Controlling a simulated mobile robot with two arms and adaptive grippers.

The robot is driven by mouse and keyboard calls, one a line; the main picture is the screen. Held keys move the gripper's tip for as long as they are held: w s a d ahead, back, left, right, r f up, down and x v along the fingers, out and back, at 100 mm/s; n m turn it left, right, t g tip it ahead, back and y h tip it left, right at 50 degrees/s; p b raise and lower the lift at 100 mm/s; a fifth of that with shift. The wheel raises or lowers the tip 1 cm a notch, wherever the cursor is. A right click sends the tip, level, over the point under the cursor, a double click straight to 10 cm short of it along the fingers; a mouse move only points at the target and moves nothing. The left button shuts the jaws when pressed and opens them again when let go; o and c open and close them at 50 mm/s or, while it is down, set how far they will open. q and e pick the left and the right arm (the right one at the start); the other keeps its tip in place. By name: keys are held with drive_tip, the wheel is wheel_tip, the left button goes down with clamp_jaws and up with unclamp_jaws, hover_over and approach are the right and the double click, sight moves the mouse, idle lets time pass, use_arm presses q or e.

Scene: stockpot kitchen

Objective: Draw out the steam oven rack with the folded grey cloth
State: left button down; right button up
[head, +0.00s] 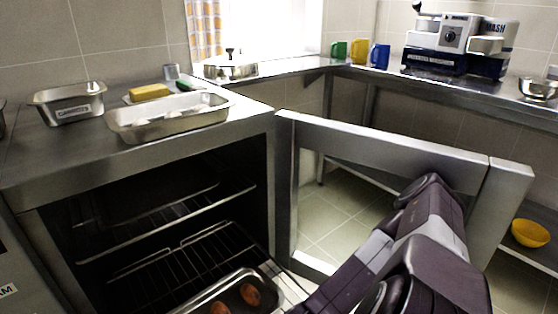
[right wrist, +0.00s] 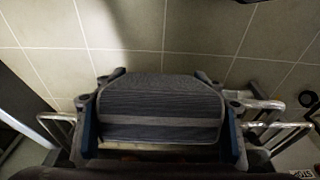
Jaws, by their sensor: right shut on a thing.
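The steam oven (head: 265,190) stands open at left, with its door (head: 400,150) swung out to the right. Inside are an upper wire rack (head: 170,225) and a lower wire rack (head: 180,258). A metal tray (head: 208,295) with brown items is at the lower rack's front. In the right wrist view, my right gripper (right wrist: 160,76) is shut on the folded grey cloth (right wrist: 160,103). Rack wires (right wrist: 268,108) show on both sides of it; the contact under the cloth is hidden. In the head view my right arm hides its gripper. My left gripper is not in view.
On the oven top are a steel pan (head: 170,117), a labelled container (head: 68,103) and a yellow sponge-like block (head: 150,92). Mugs (head: 340,50) and a machine (head: 455,45) stand on the back counter. A yellow bowl (head: 530,233) sits on the lower shelf at right. Tiled floor shows beyond the door.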

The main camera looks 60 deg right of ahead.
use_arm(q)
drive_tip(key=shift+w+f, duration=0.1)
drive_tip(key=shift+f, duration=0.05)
use_arm(e)
drive_tip(key=shift+s+a, duration=0.1)
drive_tip(key=shift+w+r, duration=0.15)
drive_tip(key=shift+w, duration=0.1)
idle(0.4)
drive_tip(key=shift+w, duration=0.2)
drive_tip(key=shift+r, duration=0.15)
idle(0.3)
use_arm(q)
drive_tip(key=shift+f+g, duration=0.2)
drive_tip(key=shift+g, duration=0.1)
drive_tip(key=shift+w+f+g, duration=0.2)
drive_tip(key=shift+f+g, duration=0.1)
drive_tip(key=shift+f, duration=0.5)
use_arm(e)
drive_tip(key=shift+s+r, duration=0.1)
drive_tip(key=shift+r, duration=0.15)
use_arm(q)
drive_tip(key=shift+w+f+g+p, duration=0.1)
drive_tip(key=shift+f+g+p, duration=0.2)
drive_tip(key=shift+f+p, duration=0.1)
use_arm(e)
drive_tip(key=shift+s+r, duration=0.1)
drive_tip(key=shift+r, duration=0.15)
idle(0.7)
